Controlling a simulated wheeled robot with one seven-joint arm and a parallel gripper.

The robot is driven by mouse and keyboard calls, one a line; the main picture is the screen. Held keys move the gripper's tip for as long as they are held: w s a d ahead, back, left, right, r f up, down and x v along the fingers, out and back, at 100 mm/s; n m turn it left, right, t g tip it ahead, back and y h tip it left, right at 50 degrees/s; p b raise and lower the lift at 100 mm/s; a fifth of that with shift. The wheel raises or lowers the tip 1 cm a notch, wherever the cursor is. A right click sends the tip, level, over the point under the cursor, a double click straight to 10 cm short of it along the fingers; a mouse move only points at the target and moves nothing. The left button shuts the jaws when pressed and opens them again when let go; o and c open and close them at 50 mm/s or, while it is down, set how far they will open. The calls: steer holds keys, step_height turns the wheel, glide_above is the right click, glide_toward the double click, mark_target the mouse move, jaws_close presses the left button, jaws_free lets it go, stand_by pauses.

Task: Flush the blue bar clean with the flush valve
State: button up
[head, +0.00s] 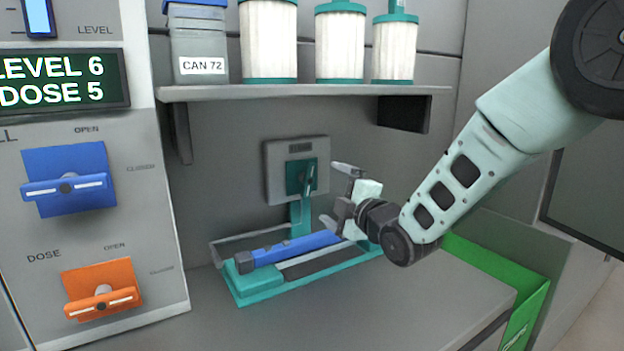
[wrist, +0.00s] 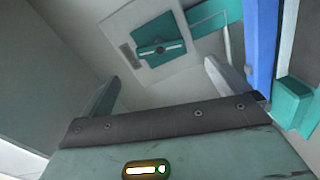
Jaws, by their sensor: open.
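The blue bar (head: 290,250) lies lengthwise in a teal cradle (head: 262,288) on the counter. Its dark end cap is at the left, and its right end is partly hidden by my gripper. The flush valve is a teal handle (head: 308,178) on a grey plate on the back wall, above the bar. It also shows in the wrist view as a teal handle (wrist: 160,49) on the plate. My gripper (head: 340,195) is open and empty, in front of the valve and to its right, apart from the handle. The blue bar (wrist: 264,45) is at the right in the wrist view.
A shelf (head: 300,92) above carries a can labelled CAN 72 (head: 197,45) and several white filter cartridges (head: 269,40). At left a panel has a blue handle (head: 67,182) and an orange handle (head: 102,290). A green bin (head: 500,275) stands right. The front counter is clear.

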mark_target(310, 181)
steer(key=p+x, duration=0.1)
steer(key=x, duration=1)
steer(key=shift+a, duration=0.15)
steer(key=c, duration=0.9)
